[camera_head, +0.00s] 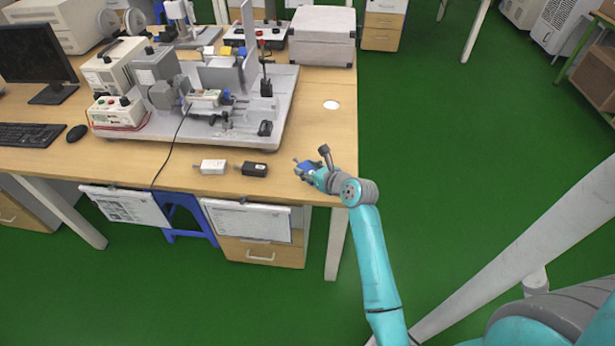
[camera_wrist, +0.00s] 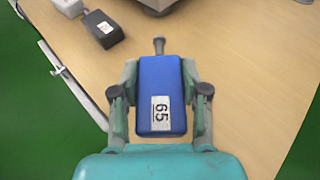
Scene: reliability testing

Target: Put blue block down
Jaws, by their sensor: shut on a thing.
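The blue block (camera_wrist: 160,83) shows in the wrist view with a white label reading 65 and a grey peg at its far end. My gripper (camera_wrist: 160,95) is shut on it, with one finger on each long side. In the head view the blue block (camera_head: 306,168) is small and partly hidden by my gripper (camera_head: 310,172), over the front right part of the wooden desk (camera_head: 310,125). I cannot tell whether the block touches the desk top.
A white block (camera_head: 213,167) and a black block (camera_head: 254,169) lie left of my gripper near the desk's front edge. A test rig on a grey base plate (camera_head: 285,110) stands behind them. The desk is bare around a white disc (camera_head: 331,105).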

